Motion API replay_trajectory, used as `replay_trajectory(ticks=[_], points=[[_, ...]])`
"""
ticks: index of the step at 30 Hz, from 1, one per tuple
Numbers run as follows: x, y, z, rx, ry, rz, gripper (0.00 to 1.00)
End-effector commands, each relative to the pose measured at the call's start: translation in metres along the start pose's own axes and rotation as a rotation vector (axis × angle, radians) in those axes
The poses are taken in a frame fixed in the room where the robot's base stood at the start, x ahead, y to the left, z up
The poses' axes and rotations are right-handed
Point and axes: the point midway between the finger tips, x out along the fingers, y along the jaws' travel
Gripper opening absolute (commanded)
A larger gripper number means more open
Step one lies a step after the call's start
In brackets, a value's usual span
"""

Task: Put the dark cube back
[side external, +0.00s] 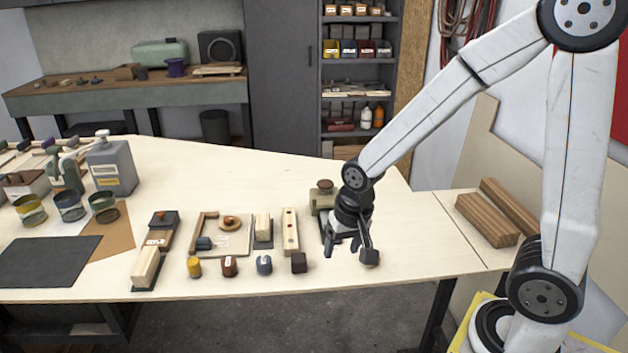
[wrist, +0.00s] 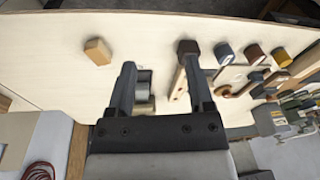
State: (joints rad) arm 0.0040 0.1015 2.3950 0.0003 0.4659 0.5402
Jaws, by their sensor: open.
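The dark brown cube (side external: 299,262) sits on the pale table near its front edge, at the right end of a row of small pieces. In the wrist view the dark cube (wrist: 187,47) shows just beyond the tip of the right finger. My gripper (side external: 349,253) hangs above the table to the right of the cube, apart from it. In the wrist view my gripper (wrist: 159,66) has its two fingers spread with nothing held between them.
A blue-grey piece (side external: 264,264), a brown piece (side external: 229,266) and a yellow piece (side external: 194,267) continue the row. A holed wooden bar (side external: 290,231) and an olive device (side external: 322,199) stand behind. A wooden block (wrist: 97,50) lies alone, with clear table around it.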

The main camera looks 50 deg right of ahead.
Motion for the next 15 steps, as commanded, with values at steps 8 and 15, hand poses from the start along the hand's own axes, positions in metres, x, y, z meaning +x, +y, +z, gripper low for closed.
replay_trajectory(ticks=[8,15], points=[[0.0,0.015,0.026,-0.386,0.035,-0.013,0.67],[0.0,0.02,0.035,-0.536,0.05,-0.015,0.67]])
